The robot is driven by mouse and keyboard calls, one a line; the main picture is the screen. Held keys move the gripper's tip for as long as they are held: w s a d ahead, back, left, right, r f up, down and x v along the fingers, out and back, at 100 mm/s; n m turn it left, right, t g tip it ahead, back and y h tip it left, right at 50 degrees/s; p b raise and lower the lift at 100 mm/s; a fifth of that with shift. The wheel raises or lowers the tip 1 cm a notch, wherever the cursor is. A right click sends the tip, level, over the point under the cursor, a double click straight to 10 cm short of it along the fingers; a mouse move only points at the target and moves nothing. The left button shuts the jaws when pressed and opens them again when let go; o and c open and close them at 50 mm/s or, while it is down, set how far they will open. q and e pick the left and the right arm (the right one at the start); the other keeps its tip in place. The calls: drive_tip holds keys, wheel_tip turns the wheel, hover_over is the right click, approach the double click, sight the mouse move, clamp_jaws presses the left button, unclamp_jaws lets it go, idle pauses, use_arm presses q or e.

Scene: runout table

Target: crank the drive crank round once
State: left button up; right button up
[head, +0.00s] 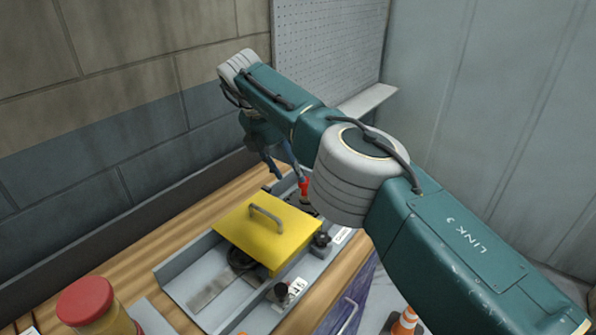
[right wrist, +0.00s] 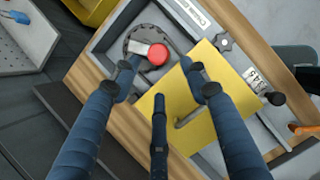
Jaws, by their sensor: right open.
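The drive crank shows in the right wrist view as a dark round disc with a grey arm (right wrist: 138,47) and a red knob (right wrist: 158,54). The red knob also shows in the head view (head: 305,187), at the far end of the grey runout table (head: 180,266). My right gripper (head: 285,172) is open over that end. In the right wrist view its blue fingers (right wrist: 161,64) are spread, with the red knob seen between the two upper tips. I cannot tell whether any finger touches it. My arm hides part of the crank in the head view. My left gripper is out of view.
A yellow cover (head: 261,229) with a grey handle lies beside the crank. Black knobs (head: 321,240) and a number plate (right wrist: 253,78) line the table's edge. A red-lidded jar (head: 88,303) stands at the lower left. A brick wall (head: 110,120) rises behind.

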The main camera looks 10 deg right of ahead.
drive_tip(key=s+a, duration=0.4)
drive_tip(key=a, duration=0.5)
drive_tip(key=shift+s+a, duration=0.15)
drive_tip(key=shift+a, duration=0.15)
drive_tip(key=shift+f, duration=0.1)
